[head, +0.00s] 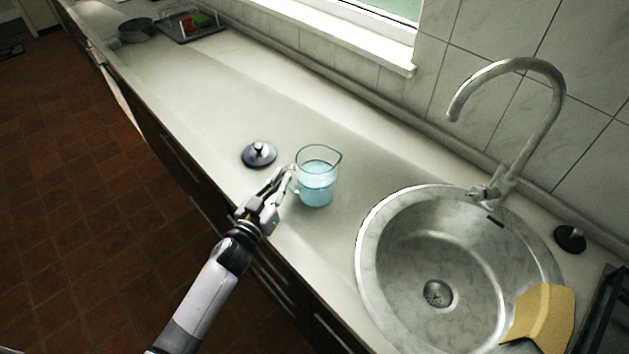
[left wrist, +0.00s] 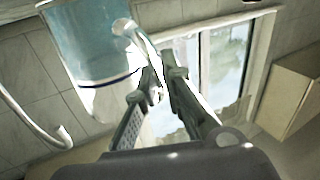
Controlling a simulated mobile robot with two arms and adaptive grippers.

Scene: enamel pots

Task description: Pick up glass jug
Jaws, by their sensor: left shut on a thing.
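The glass jug (head: 316,178) stands upright on the counter, left of the sink. It is clear and holds light blue liquid. My left gripper (head: 284,178) is at the jug's left side, shut on its handle. In the left wrist view the jug (left wrist: 90,45) fills the upper left, and the fingers of my left gripper (left wrist: 160,85) close around its handle (left wrist: 138,42). My right gripper is not in view.
A dark pot lid (head: 259,154) lies on the counter just left of the jug. The round sink (head: 364,262) with its tall faucet (head: 548,110) is to the right. A yellow cloth (head: 543,314) lies at the sink's right edge. A dish rack (head: 190,27) stands far back.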

